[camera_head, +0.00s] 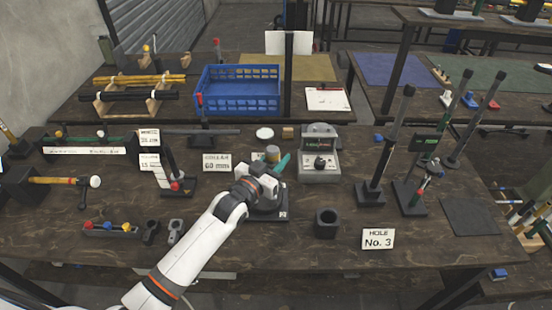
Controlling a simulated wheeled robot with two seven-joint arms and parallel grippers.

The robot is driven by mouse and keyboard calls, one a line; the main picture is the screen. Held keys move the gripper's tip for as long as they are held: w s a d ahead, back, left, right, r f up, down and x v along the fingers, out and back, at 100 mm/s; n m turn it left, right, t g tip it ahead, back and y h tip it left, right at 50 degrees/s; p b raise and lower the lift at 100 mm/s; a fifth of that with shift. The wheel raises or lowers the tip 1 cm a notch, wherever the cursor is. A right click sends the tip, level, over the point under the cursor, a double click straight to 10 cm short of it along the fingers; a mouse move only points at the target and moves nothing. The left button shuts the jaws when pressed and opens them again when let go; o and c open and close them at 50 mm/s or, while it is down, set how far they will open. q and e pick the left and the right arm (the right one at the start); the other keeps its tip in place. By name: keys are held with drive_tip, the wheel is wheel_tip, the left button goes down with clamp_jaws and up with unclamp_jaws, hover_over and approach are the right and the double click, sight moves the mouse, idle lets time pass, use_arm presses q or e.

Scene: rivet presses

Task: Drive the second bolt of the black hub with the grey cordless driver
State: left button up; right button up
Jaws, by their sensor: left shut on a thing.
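My left gripper (268,182), at the end of the white arm, is in the middle of the near table, above a black base plate (270,214). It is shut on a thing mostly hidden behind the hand. A teal piece (283,162) sticks out past the hand, and a tan-topped grey cylinder (272,154) shows just behind it. I cannot tell which of these is held. A black block with a round hole (326,223) stands apart to the right; I cannot tell whether it is the black hub. No grey cordless driver or bolt can be made out. My right gripper is not in view.
A grey box with a black knob (320,165) stands right of the hand. Upright black posts (385,150) stand further right. A "HOLE No. 3" card (378,239) is at the front. A blue crate (238,76) is behind.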

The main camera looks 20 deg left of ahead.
use_arm(q)
drive_tip(key=shift+d+f+p, duration=0.1)
drive_tip(key=shift+f+p, duration=0.25)
drive_tip(key=shift+p, duration=0.05)
idle(0.9)
